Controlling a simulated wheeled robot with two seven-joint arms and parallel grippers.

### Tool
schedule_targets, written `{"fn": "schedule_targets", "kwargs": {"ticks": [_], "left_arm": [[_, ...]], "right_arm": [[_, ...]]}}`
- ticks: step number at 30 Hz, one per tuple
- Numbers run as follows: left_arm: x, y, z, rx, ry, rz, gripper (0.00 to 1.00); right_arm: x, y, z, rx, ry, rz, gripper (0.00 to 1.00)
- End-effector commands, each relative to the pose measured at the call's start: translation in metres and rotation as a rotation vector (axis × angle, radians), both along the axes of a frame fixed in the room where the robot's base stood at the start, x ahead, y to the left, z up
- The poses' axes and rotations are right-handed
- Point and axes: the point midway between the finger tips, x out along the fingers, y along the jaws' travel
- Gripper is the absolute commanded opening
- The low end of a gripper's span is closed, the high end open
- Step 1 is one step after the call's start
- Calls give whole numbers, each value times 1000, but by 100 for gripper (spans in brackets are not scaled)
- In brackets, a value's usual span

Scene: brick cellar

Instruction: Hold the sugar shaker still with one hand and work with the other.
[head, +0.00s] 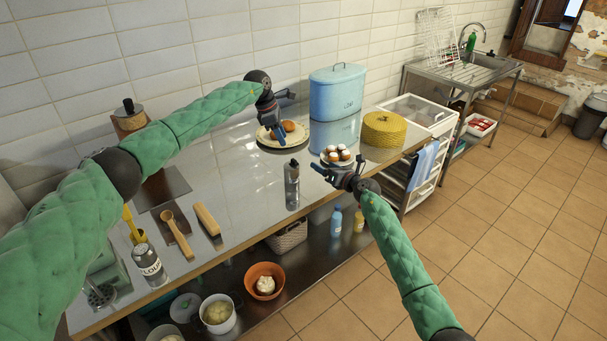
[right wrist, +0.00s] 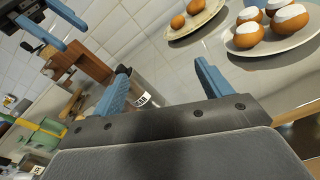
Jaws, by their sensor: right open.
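The sugar shaker (head: 292,187), a slim metal cylinder with a dark top, stands upright near the front edge of the steel counter. It also shows in the right wrist view (right wrist: 146,98), partly hidden behind one of my right fingers. My right gripper (head: 336,163) is open and empty, just right of the shaker, with a gap between them in the head view. Its blue fingers (right wrist: 161,74) are spread apart in the right wrist view. My left gripper (head: 277,131) is above and behind the shaker, over the front of a plate. Its two fingers look apart and empty in the right wrist view (right wrist: 52,24).
A plate of buns (head: 262,140) and a plate of white-topped buns (head: 326,160) are close to my grippers. A blue bin (head: 337,92) and yellow woven basket (head: 384,129) stand behind. A labelled flour shaker (head: 150,263), wooden spoon (head: 178,238) and wooden block (head: 207,219) are at left.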

Motion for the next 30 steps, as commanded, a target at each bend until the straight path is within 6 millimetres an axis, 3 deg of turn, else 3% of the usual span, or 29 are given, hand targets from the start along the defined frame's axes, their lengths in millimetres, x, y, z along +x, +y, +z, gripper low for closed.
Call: {"fn": "schedule_targets", "kwargs": {"ticks": [3,9,17,30], "left_arm": [[0,0,0,0,0,0,36],[0,0,0,0,0,0,36],[0,0,0,0,0,0,36],[0,0,0,0,0,0,36]], "right_arm": [[-6,36,3,-175,-18,97,77],[-17,71,-4,-402,-21,203,77],[-19,85,-9,-505,-19,242,77],[17,121,-29,-503,-17,242,77]]}}
